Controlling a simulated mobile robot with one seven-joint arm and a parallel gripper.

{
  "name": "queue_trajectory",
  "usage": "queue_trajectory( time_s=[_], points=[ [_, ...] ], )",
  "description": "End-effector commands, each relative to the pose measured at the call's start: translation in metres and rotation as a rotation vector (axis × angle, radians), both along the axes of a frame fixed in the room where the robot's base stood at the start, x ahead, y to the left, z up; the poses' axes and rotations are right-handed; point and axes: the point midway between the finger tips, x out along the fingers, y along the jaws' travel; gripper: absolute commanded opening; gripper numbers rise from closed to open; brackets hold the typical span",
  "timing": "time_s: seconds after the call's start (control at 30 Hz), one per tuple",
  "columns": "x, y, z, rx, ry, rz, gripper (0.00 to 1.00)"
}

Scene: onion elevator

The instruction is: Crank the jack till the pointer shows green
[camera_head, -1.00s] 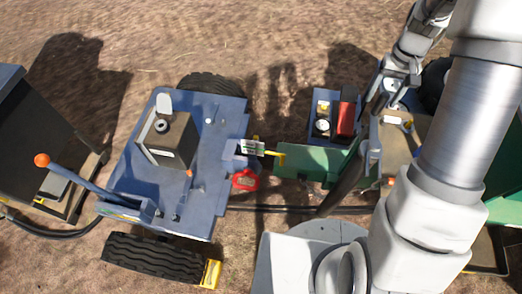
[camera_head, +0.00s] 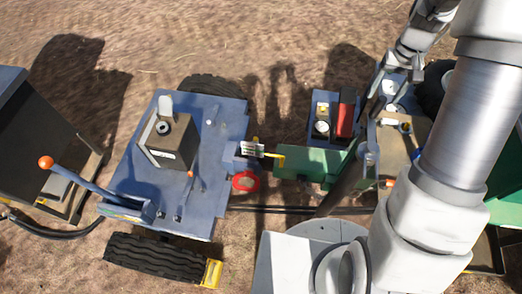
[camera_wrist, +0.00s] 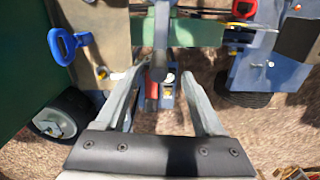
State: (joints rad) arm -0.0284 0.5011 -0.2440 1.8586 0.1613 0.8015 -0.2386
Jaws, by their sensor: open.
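My gripper (camera_head: 386,104) is open at the right of the head view, over the end of the machine beside the green plate (camera_head: 312,164). In the wrist view its two fingers (camera_wrist: 165,75) stand apart with nothing held between them. A grey-blue upright bar (camera_wrist: 162,28), which may be part of the jack or its crank, shows just beyond the fingertips. Whether a finger touches it I cannot tell. A yellow piece (camera_head: 273,155) at the green plate's left end faces a small white marked plate (camera_head: 251,148); it may be the pointer. Its colour reading is too small to tell.
A blue tray (camera_head: 321,98) holds a gauge and a red item (camera_head: 346,115). A blue loop handle (camera_wrist: 68,45) is left of my fingers. Bare dirt lies behind.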

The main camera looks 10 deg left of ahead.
Motion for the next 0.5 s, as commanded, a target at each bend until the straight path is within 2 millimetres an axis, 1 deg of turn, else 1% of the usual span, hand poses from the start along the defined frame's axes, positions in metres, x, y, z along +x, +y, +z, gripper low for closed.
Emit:
queue_trajectory(
  time_s=[0.03,0.5],
  points=[
    [0.000,0.000,0.007,0.000,-0.001,0.000,0.70],
    [0.000,0.000,0.045,0.001,-0.001,0.000,0.70]
  ],
)
